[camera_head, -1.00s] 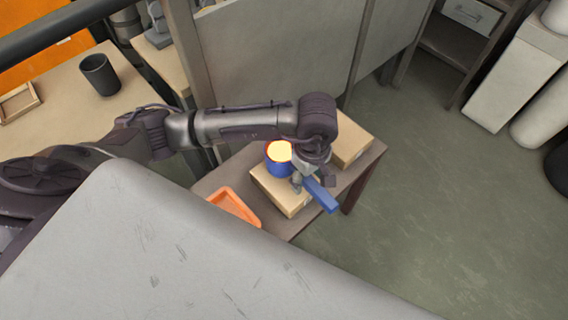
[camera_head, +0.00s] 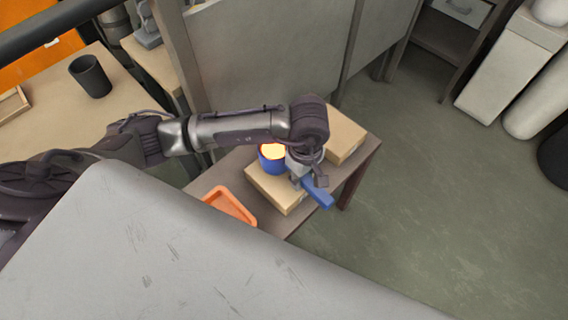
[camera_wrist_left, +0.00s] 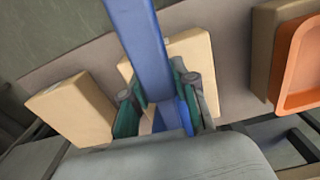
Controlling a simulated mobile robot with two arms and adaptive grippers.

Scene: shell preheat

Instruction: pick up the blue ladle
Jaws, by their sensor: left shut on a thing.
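The blue ladle has a round cup (camera_head: 271,161) with a glowing yellow-orange inside and a straight flat handle (camera_head: 319,193). The cup shows at or just above the cardboard box (camera_head: 268,192); I cannot tell whether it touches. My left gripper (camera_head: 303,177) is above the box, shut on the ladle handle. The left wrist view shows the handle (camera_wrist_left: 141,38) running up between the two fingers of the gripper (camera_wrist_left: 160,108). The gripper hides part of the ladle between cup and handle end. My right gripper is not in view.
A second cardboard box (camera_head: 345,136) lies beside the first on a small brown table (camera_head: 357,163). An orange tray (camera_head: 230,206) is at the table's left side. A dark cup (camera_head: 90,77) stands on another table. Grey panels rise behind. Open floor lies to the right.

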